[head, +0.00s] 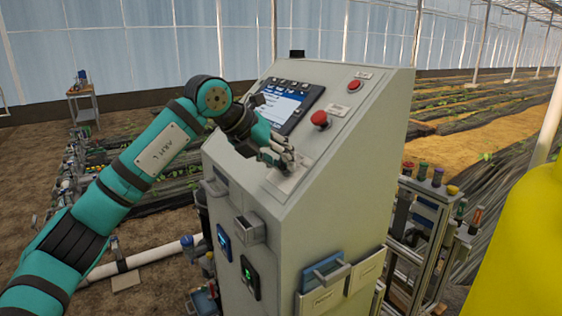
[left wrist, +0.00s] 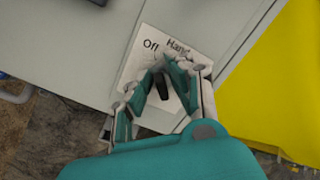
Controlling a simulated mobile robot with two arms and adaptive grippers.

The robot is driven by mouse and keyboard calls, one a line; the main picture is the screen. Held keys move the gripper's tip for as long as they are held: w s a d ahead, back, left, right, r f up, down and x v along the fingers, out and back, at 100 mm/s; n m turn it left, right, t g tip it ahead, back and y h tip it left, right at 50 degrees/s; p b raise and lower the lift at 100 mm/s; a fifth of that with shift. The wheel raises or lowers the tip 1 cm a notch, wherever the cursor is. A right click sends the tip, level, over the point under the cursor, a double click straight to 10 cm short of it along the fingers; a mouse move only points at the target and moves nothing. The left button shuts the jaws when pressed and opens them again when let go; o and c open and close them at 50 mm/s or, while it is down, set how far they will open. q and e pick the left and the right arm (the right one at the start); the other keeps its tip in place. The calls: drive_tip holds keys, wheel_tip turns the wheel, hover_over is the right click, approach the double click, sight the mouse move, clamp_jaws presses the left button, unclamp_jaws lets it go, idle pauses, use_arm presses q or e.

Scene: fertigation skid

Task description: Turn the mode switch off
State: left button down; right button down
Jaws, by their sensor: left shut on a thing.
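The mode switch is a dark knob (left wrist: 161,84) on a pale label plate (head: 284,183) on the sloped face of the grey control cabinet. In the left wrist view the words "Off" and "Hand" show on the plate; other marks are hidden by the fingers. My left gripper (head: 284,158) reaches the switch from the left. It also shows in the left wrist view (left wrist: 162,92), its fingers closed around the knob. The knob's exact pointing direction is hard to tell. My right gripper is not in view.
A screen (head: 287,104) sits above the switch on the cabinet (head: 350,165). A red mushroom button (head: 320,119) and a smaller red button (head: 354,85) are to its right. A large yellow shape (head: 525,240) fills the right edge. Pipes and valves stand around the cabinet.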

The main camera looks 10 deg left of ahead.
use_arm(q)
drive_tip(key=shift+r, duration=0.15)
idle(0.4)
drive_tip(key=c, duration=1.4)
unclamp_jaws()
drive_tip(key=shift+a, duration=0.15)
drive_tip(key=v, duration=1.2)
